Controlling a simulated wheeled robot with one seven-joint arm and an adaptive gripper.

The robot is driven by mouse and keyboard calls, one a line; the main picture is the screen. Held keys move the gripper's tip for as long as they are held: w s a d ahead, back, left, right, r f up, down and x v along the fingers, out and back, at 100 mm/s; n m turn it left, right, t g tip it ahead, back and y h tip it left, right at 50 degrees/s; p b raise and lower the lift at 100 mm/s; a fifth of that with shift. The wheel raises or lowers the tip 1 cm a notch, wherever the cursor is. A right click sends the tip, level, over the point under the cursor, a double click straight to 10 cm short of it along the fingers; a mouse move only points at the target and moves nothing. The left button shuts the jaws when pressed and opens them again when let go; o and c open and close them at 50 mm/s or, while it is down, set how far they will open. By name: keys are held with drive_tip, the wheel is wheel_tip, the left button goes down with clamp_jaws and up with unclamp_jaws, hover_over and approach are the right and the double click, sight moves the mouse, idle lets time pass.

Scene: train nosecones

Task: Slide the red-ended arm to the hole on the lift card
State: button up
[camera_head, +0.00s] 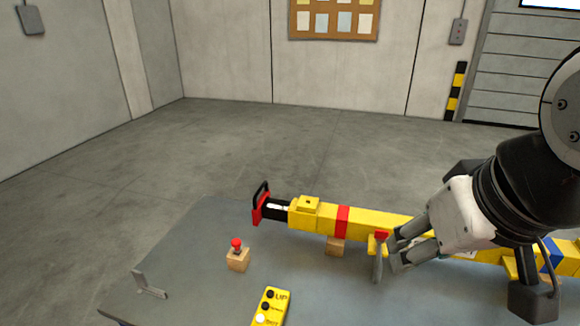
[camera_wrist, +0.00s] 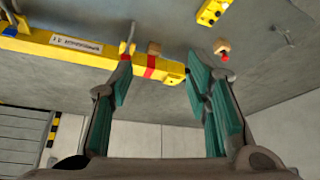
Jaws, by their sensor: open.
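A long yellow beam (camera_head: 365,224) with a red band lies across the table; its left end has a black section and a red end plate (camera_head: 258,213) with a black handle. A white label (camera_wrist: 75,43) is on the beam; I cannot make out a hole.
A yellow control box marked UP (camera_head: 271,306) lies at the table's front. A wooden block with a red button (camera_head: 237,259) and a grey bracket (camera_head: 149,286) stand to its left. The grey table (camera_head: 195,240) is clear at the back left.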

drive_tip(key=shift+a, duration=0.1)
drive_tip(key=c, duration=0.3)
drive_tip(key=w+d+f+n+g+h+b, duration=0.1)
drive_tip(key=w+d+f+n+h+b, duration=0.2)
drive_tip(key=w, duration=0.4)
drive_tip(key=w+f+n+g+h+b, duration=0.1)
drive_tip(key=w+f+n+g+b, duration=0.15)
drive_tip(key=w+f, duration=0.45)
drive_tip(key=n+t+h+b, duration=0.2)
drive_tip(key=n+t+b, duration=0.6)
drive_tip(key=n+t, duration=1.15)
approach(265, 183)
drive_tip(key=w+r+n+g, duration=0.1)
drive_tip(key=w, duration=0.1)
drive_tip(key=w+r+n+g, duration=0.1)
drive_tip(key=w+n+g, duration=0.1)
drive_tip(key=w+d+r+n+g, duration=0.1)
drive_tip(key=w, duration=0.1)
drive_tip(key=shift+w+r+g, duration=0.15)
drive_tip(key=shift+r+g, duration=0.05)
drive_tip(key=shift+g, duration=0.2)
drive_tip(key=shift+c, duration=0.6)
